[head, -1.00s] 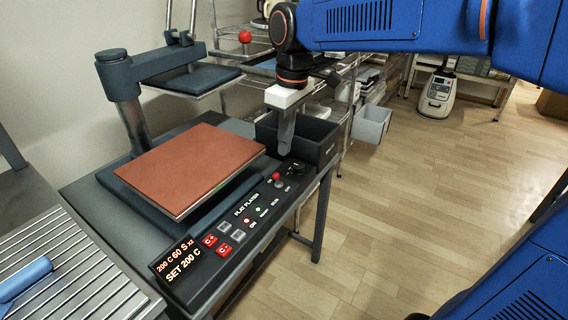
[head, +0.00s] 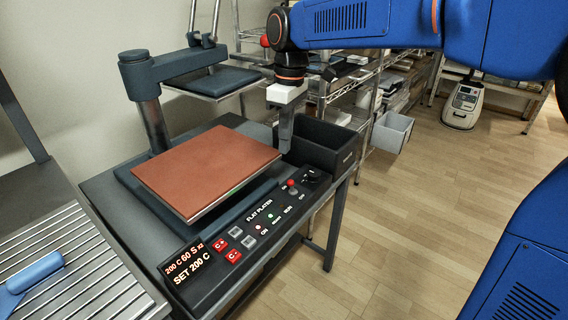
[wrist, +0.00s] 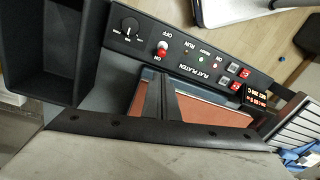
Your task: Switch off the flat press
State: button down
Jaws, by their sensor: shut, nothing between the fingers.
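The flat press has a red-brown platen (head: 207,170) and a dark control panel (head: 240,240). Its display (head: 187,267) is lit and reads "SET 200 C". A red-tipped toggle switch (head: 291,183) stands between ON and OFF labels; it also shows in the wrist view (wrist: 162,48). I cannot tell which way it leans. Small red and green lamps glow beside it. My gripper (head: 285,150) is shut and empty, pointing down above the panel's far end, behind the switch and apart from it. In the wrist view its fingers (wrist: 159,97) overlap the platen edge.
A black open bin (head: 325,147) stands at the press's far right end, close to my gripper. A raised upper plate (head: 215,82) hangs on a post behind the platen. A ribbed rack with a blue object (head: 36,272) is at left.

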aim_at(290, 181)
jog(key=f, duration=0.9)
jog(key=shift+s+a+f, duration=0.3)
jog(key=shift+s+f, duration=0.05)
jog(key=shift+s+d+r+t+y, duration=0.15)
jog(key=shift+d+t+y, duration=0.15)
jog(key=shift+y, duration=0.1)
jog(key=shift+s+d+r+t+y, duration=0.2)
jog(key=shift+s+d+t+y, duration=0.1)
jog(key=shift+t+y, duration=0.15)
jog(key=shift+s+d+r+t+y, duration=0.1)
jog(key=shift+s+d+t+y, duration=0.3)
jog(key=shift+t+y, duration=0.4)
jog(key=shift+w+a, duration=0.1)
jog(key=shift+w, duration=0.05)
jog(key=shift+r, duration=0.2)
jog(key=shift+r, duration=0.6)
